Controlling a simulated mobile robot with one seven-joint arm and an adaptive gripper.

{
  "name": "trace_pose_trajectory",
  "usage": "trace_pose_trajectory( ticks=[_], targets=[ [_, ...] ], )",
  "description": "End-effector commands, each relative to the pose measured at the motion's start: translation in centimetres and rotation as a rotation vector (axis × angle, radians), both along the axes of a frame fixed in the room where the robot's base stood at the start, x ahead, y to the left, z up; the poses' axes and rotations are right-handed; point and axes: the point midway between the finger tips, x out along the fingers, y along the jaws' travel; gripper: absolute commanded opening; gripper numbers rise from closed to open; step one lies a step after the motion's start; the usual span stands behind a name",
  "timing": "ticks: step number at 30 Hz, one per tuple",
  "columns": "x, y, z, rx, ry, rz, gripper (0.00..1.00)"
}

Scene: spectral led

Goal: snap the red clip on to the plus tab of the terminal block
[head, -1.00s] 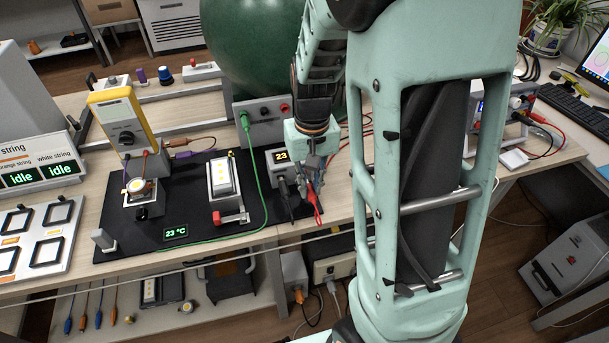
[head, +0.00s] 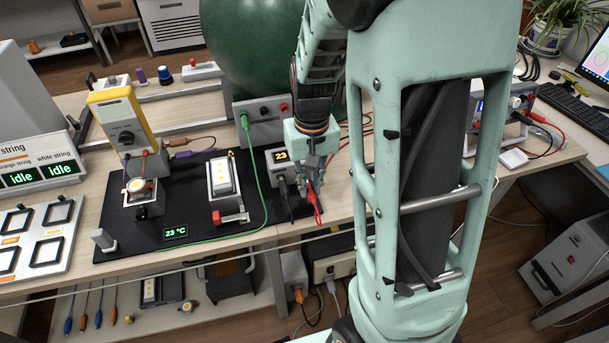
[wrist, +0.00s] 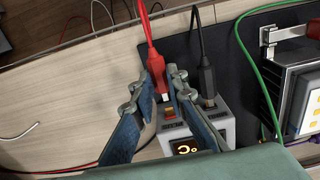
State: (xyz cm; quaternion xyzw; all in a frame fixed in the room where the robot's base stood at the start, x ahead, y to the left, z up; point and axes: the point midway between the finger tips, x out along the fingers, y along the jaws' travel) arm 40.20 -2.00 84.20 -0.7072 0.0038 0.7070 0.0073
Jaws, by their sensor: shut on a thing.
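The red clip (wrist: 156,66) is held between the fingers of my gripper (wrist: 156,84), its cable running away to the top of the wrist view. In the head view, the red clip (head: 317,207) hangs below my gripper (head: 315,182). The grey terminal block (wrist: 222,122) has a lit display and also shows in the head view (head: 283,172). A small red and gold tab (wrist: 170,113) lies just past the clip's pale tip; I cannot tell whether they touch. A black clip (wrist: 207,78) sits at the block's other side. My fingers hide part of the block.
A black mat (head: 190,228) carries a white lit module (head: 222,178) with a red-handled clamp (head: 228,217) at its front. A green cable (head: 262,190) crosses the mat. A green tank (head: 250,50) stands behind. The table edge is close to the gripper.

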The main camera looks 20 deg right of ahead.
Motion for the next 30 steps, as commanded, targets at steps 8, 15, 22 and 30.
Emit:
trace_pose_trajectory(
  ticks=[8, 15, 22, 30],
  targets=[
    [0.0, 0.0, 0.0, 0.000, 0.000, 0.000, 0.00],
    [0.1, 0.0, 0.0, 0.000, 0.000, 0.000, 0.00],
    [0.7, 0.0, 0.0, -0.001, 0.000, 0.000, 0.00],
    [1.7, 0.0, 0.0, 0.000, 0.000, 0.000, 0.00]
  ],
)
